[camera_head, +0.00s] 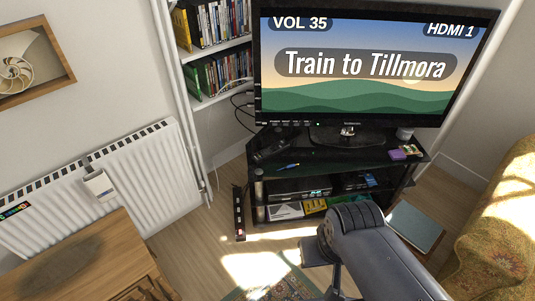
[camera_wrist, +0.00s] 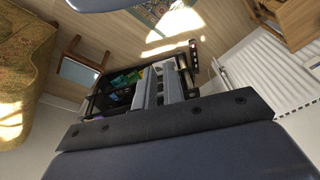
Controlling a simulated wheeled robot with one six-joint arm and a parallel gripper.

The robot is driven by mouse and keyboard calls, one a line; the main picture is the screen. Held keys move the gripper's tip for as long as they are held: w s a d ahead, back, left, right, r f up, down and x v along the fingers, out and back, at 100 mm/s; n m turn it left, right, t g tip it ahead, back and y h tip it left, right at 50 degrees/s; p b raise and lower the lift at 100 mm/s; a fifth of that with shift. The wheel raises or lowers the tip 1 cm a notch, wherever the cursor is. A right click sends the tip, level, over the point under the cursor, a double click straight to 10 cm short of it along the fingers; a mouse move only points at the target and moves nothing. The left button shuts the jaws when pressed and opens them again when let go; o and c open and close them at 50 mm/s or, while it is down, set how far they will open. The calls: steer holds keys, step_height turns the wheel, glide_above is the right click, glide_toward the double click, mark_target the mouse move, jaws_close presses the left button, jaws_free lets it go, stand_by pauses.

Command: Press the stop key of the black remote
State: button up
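A dark, long shape that looks like the black remote (camera_head: 270,151) lies on the left part of the TV stand's top, behind a blue pen. Its keys are too small to read. In the wrist view I cannot pick the remote out. My gripper (camera_wrist: 160,78) shows there as two grey fingers with a narrow gap between them, empty, in front of the distant stand. In the head view my arm is in front of the stand's lower right, and the fingers cannot be made out. The gripper is well apart from the remote.
The TV (camera_head: 370,66) stands on the black stand (camera_head: 340,158) and shows "Train to Tillmora", "VOL 35" and "HDMI 1". A blue pen (camera_head: 288,167) and a purple box (camera_head: 397,154) lie on top. A sofa (camera_head: 505,225) is right; a wooden table (camera_head: 85,262) is left.

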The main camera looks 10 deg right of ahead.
steer(key=shift+s+f, duration=0.1)
jaws_close()
stand_by(0.7)
stand_by(0.4)
steer(key=w+a+f+m+t+y+b, duration=0.1)
steer(key=w+a+f+m+y+b, duration=0.2)
steer(key=w+f+b, duration=0.35)
steer(key=w+a+f+m+t+y+b, duration=0.1)
steer(key=w+a+f+m+y+b, duration=0.15)
steer(key=w+f+m+b, duration=0.35)
steer(key=w+d+f+m+t+h+b, duration=0.1)
steer(key=w+d+f+m+t+b, duration=0.1)
steer(key=w+f+m+b, duration=0.4)
steer(key=w+d+f+m+t+b, duration=0.1)
steer(key=w+d+f+m+b, duration=0.3)
steer(key=w+f, duration=0.5)
steer(key=w+m+b, duration=0.2)
steer(key=shift+d+m+t+h, duration=0.25)
steer(key=shift+m+t+h, duration=0.05)
steer(key=shift+t+h, duration=0.1)
